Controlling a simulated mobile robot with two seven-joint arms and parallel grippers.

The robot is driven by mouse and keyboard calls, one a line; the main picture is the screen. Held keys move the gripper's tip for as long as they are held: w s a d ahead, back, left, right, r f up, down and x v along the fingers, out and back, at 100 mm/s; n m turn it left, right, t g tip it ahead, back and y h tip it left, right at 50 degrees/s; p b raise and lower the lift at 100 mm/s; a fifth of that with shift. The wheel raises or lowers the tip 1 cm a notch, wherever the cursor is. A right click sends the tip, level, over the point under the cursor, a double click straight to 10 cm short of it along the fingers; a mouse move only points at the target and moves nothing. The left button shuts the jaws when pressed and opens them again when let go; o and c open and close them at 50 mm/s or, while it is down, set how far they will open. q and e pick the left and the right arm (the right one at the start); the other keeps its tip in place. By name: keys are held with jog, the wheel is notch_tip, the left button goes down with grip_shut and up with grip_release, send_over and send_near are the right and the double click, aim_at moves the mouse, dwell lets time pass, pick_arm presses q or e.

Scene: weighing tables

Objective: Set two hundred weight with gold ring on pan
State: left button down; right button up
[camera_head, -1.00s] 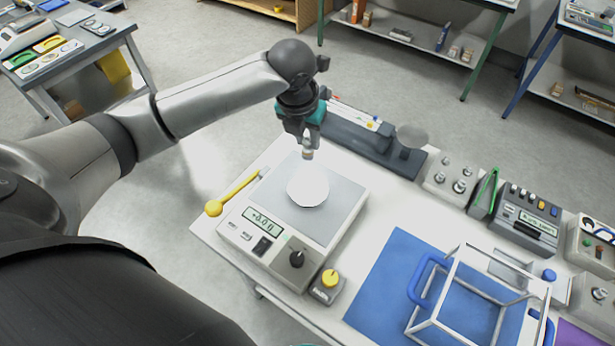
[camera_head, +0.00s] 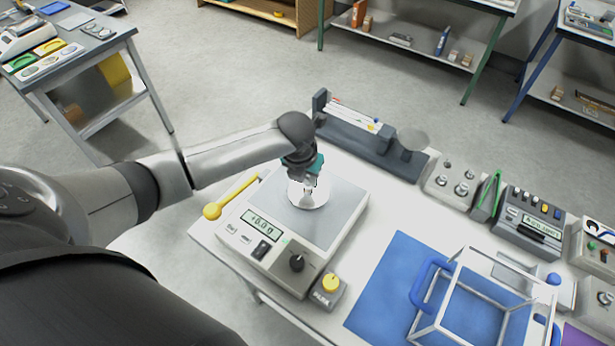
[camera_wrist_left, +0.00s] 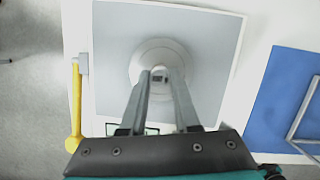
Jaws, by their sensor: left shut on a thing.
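My left gripper (camera_head: 310,186) points down over the round white pan (camera_head: 311,203) in the middle of the scale's grey plate (camera_head: 347,200). It is shut on a small metallic weight (camera_wrist_left: 160,73). In the left wrist view the weight shows between the fingertips, above the middle of the pan (camera_wrist_left: 142,56). I cannot make out a gold ring on it. The weight is low over the pan; I cannot tell whether it touches. The scale's display (camera_head: 262,223) reads +0.0 g. My right gripper is not in view.
A yellow-handled tool (camera_head: 230,197) lies left of the scale. A blue mat (camera_head: 385,300) with a clear-sided frame (camera_head: 478,290) is to the right. A dark rack (camera_head: 360,141) stands behind.

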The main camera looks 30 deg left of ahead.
pick_arm(q)
jog(key=shift+f, duration=0.1)
jog(key=c, duration=0.6)
grip_release()
jog(key=shift+c, duration=0.2)
jog(key=shift+r, duration=0.45)
jog(key=p+v, duration=0.1)
jog(key=v, duration=1)
jog(key=shift+r+p, duration=0.2)
jog(key=shift+p, duration=0.2)
jog(key=shift+s, duration=0.1)
